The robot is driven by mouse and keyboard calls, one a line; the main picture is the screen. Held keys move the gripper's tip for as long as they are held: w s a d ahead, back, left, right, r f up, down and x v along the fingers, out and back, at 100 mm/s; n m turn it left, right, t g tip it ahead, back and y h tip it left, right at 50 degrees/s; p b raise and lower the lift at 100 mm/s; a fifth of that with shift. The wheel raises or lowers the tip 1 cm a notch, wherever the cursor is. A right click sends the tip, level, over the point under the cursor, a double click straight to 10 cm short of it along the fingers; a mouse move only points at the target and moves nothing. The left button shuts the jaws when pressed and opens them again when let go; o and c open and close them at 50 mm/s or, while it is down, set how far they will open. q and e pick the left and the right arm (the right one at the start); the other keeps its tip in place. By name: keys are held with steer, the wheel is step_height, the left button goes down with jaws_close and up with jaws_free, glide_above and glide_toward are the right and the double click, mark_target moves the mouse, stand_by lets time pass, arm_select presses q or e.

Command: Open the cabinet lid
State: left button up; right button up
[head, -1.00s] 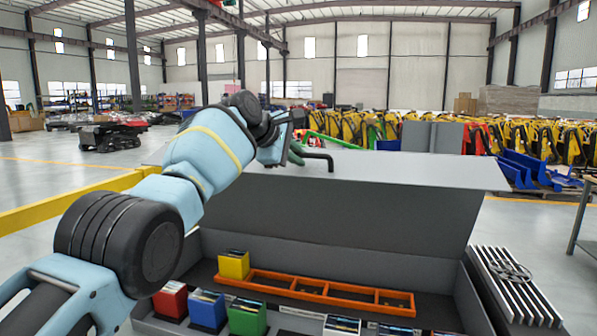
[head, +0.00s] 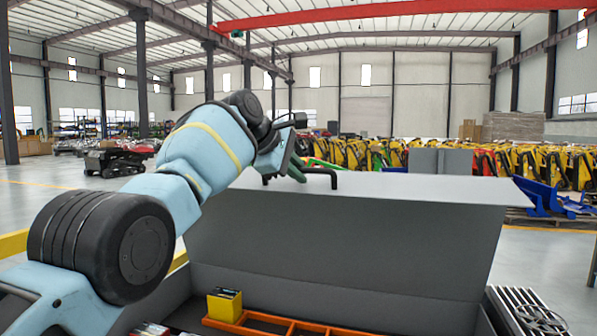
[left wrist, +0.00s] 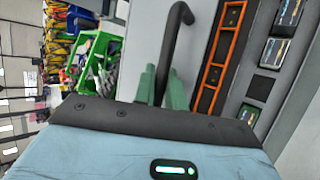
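The grey cabinet (head: 255,284) stands open in front of me in the head view. Its wide grey lid (head: 350,240) is raised and tilted, with the dark inner face showing. A black bar handle (head: 325,171) is on the lid's light front panel. My left gripper (head: 297,172) is at this handle. In the left wrist view the green fingers (left wrist: 161,80) lie on either side of the black handle (left wrist: 178,35) and appear closed on it. The wrist housing hides part of the grip. My right gripper is not in view.
Inside the cabinet are an orange divided rack (head: 240,326) and a yellow box (head: 225,305). A slatted metal piece (head: 520,312) is at the right side. Yellow machines (head: 400,157) and blue parts (head: 548,198) stand well behind. Open floor lies left of the cabinet.

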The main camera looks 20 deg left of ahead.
arm_select(q)
steer(key=o, duration=0.4)
steer(key=shift+a+f, duration=0.1)
steer(key=shift+o, duration=0.2)
